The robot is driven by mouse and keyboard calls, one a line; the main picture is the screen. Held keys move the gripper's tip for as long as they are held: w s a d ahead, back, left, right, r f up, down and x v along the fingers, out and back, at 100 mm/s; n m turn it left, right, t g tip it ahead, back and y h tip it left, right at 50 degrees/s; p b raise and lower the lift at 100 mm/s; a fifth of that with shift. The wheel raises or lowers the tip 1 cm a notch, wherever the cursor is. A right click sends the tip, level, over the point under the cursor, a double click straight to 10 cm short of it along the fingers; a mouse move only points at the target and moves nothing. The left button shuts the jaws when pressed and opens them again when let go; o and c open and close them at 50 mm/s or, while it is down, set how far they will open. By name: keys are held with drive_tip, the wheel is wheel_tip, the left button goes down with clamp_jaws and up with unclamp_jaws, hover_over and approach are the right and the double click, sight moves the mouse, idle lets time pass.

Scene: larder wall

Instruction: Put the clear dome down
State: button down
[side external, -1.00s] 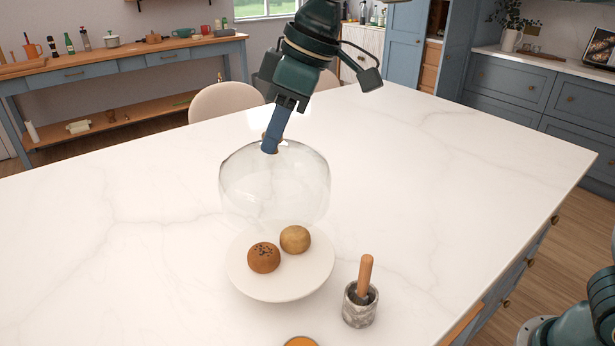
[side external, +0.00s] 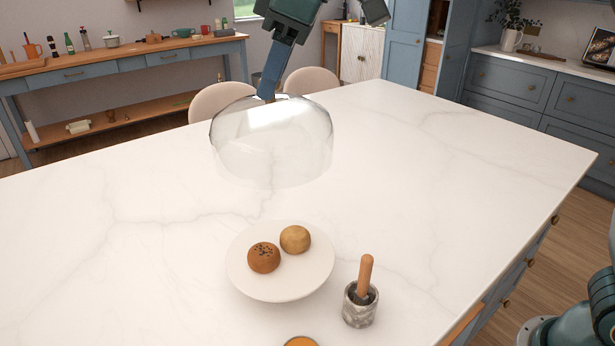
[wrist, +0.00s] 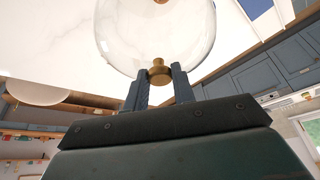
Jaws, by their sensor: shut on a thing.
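The clear dome (side external: 270,145) hangs in the air above the white table, behind the plate in the side view. My gripper (side external: 267,95) is shut on the dome's knob at its top. In the wrist view my gripper (wrist: 159,80) has its blue fingers on either side of the brass knob (wrist: 159,73), with the dome (wrist: 155,30) beyond. The dome's rim is faint, and its exact height above the table is hard to tell.
A white plate (side external: 280,289) holds a dark seeded bun (side external: 264,258) and a paler bun (side external: 295,239), uncovered. A marble mortar (side external: 360,308) with a wooden pestle stands right of it. An orange-topped item (side external: 300,342) is cut off at the front edge. The table's left and right areas are clear.

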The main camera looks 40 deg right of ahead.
idle(0.4)
drive_tip(key=d+f, duration=0.3)
drive_tip(key=d, duration=0.7)
drive_tip(key=d+f, duration=0.3)
drive_tip(key=d, duration=0.8)
drive_tip(key=shift+w+f+m, duration=0.15)
drive_tip(key=shift+m, duration=0.15)
drive_tip(key=shift+f, duration=0.1)
wheel_tip(320, 180, down, 16)
drive_tip(key=shift+r, duration=0.2)
drive_tip(key=shift+f, duration=2.1)
drive_tip(key=shift+f, duration=0.1)
